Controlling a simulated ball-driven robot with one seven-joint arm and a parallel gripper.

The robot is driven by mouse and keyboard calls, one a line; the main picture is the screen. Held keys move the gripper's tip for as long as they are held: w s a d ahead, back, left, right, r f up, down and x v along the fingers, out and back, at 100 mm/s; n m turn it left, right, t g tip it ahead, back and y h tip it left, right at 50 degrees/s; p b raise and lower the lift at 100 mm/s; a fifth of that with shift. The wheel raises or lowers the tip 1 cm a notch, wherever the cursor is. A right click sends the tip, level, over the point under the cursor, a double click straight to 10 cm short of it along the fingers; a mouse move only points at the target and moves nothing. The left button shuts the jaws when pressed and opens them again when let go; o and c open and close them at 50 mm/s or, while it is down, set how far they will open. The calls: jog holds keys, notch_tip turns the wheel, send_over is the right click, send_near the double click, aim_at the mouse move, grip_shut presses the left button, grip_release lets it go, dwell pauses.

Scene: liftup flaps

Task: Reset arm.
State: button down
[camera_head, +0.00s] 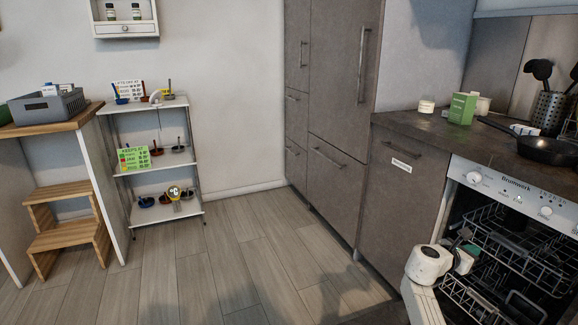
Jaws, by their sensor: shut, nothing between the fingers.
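My white arm rises at the bottom right, in front of the open dishwasher (519,203). My gripper (466,242) is at the end of the arm, small and partly hidden by my own white wrist. It is shut with nothing in it. It appears in front of the dishwasher's left edge and upper rack (510,240); I cannot tell the exact gap between them.
A grey cabinet (400,205) and countertop (425,127) stand beside the dishwasher. A black pan (548,149) and green box (462,108) sit on top. The middle floor (260,265) is clear.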

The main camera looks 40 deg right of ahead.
jog(key=s+a+f+m+t+y, duration=0.15)
jog(key=a+f+m, duration=0.3)
jog(key=a, duration=0.45)
jog(key=a+f+m+t+y, duration=0.1)
jog(key=a+f+m+y, duration=0.3)
jog(key=a, duration=0.5)
jog(key=a+f+m+t+y, duration=0.1)
jog(key=a+f+m+y, duration=0.3)
jog(key=a, duration=0.6)
jog(key=s+a+f+m+t+y, duration=0.1)
jog(key=s+a+m+y, duration=0.3)
jog(key=a, duration=0.8)
jog(key=s+a+n+y, duration=0.15)
jog(key=s+a, duration=0.45)
jog(key=a, duration=0.6)
notch_tip(320, 180, up, 27)
jog(key=p, duration=2.7)
jog(key=shift+s+m, duration=0.15)
jog(key=shift+m, duration=0.25)
jog(key=shift+f, duration=0.1)
